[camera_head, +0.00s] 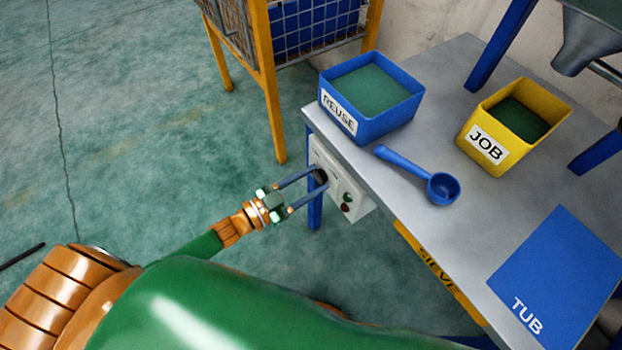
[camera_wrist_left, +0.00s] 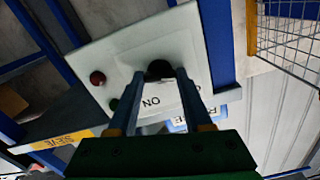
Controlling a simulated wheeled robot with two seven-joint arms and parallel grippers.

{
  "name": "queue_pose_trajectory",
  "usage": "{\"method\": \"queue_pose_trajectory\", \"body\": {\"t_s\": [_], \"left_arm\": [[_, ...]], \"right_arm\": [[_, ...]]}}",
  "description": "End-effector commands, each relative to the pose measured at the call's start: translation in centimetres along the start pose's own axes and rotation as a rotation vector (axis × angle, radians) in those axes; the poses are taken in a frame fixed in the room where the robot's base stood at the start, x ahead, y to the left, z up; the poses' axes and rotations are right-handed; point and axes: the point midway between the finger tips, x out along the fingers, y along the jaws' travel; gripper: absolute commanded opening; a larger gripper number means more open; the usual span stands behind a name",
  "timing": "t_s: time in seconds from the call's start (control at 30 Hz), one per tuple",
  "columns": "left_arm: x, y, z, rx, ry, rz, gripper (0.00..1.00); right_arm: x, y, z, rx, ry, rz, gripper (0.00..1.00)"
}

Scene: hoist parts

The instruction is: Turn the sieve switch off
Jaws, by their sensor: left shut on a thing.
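The sieve switch is a black knob (camera_head: 320,176) on a pale control box (camera_head: 342,190) fixed to the side of the grey table, under its edge. My left gripper (camera_head: 310,180) reaches the box from the left and is shut on the knob. In the left wrist view the knob (camera_wrist_left: 160,69) sits between the two fingertips (camera_wrist_left: 162,76), with the word ON readable, upside down, below it. A red button (camera_wrist_left: 97,78) and a darker greenish one (camera_wrist_left: 114,104) are on the same box. The fingers hide part of the panel lettering. My right gripper is not in view.
On the table (camera_head: 440,140) stand a blue REUSE bin (camera_head: 372,122), a yellow JOB bin (camera_head: 500,165) and a blue scoop (camera_head: 420,175). A blue TUB mat (camera_head: 560,275) lies at the right. A yellow-framed rack (camera_head: 262,70) stands behind. Open floor is at the left.

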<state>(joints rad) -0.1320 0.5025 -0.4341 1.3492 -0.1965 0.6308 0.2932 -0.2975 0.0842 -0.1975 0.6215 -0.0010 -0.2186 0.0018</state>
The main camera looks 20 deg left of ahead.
Motion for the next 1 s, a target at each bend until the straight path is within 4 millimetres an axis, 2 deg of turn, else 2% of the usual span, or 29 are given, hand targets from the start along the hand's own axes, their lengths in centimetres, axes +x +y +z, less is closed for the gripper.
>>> {"method": "queue_pose_trajectory", "body": {"t_s": [0.5,1.0], "left_arm": [[0.04,0.05,-0.03,0.434,0.002,-0.001,0.0],[0.03,0.07,-0.03,0.621,0.002,-0.001,0.0]], "right_arm": [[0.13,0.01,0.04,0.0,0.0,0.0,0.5],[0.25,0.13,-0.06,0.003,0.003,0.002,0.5]]}}
